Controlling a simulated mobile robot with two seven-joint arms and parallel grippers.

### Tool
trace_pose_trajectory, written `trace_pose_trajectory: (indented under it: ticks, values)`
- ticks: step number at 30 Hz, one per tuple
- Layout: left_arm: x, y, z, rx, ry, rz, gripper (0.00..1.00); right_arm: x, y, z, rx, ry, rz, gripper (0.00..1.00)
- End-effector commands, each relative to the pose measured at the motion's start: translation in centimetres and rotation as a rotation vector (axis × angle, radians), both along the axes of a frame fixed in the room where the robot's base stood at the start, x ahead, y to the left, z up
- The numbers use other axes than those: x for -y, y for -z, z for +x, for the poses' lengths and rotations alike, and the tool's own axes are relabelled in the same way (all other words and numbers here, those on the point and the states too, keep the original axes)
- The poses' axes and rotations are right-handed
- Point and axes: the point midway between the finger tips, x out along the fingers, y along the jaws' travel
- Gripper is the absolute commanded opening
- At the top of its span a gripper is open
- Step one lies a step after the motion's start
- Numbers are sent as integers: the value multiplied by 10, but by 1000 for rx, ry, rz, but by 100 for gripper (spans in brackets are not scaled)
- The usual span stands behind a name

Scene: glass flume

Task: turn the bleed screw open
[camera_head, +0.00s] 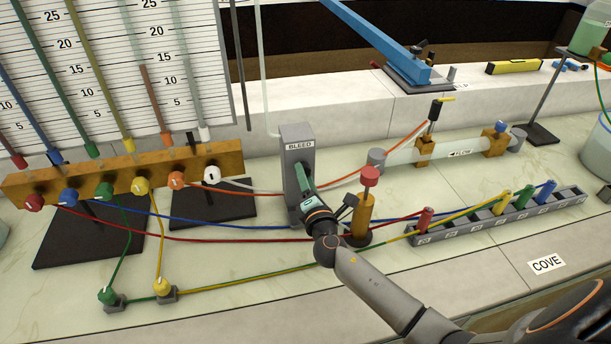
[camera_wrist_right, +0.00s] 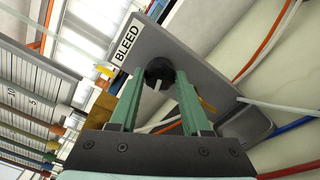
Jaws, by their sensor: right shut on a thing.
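The bleed screw (camera_wrist_right: 159,72) is a dark round knob with a pale mark line, on the face of a grey upright post (camera_head: 297,133) labelled BLEED. It shows in the right wrist view; in the head view my gripper hides it. My right gripper (camera_head: 302,174) reaches the post's front face from below right. In the right wrist view its two green fingers (camera_wrist_right: 158,88) stand on either side of the knob, shut on it. The BLEED label (camera_wrist_right: 127,40) is beside the knob. My left gripper is in neither view.
An orange valve with a red top (camera_head: 369,178) stands close right of my right gripper. Red and blue tubes (camera_head: 215,240) cross the bench around the post. A wooden manifold (camera_head: 125,181) is at left, and a grey socket strip (camera_head: 475,228) at right.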

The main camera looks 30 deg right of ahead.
Motion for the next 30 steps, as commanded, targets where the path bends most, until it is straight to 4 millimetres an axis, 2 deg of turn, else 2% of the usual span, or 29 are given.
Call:
trace_pose_trajectory:
  ticks: [12,29,30]
  values:
    - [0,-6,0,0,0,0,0,0,0,0,-49,0,-186,0]
    - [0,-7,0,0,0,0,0,0,0,0,-55,0,-214,0]
    - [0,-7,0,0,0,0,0,0,0,0,-55,0,-214,51]
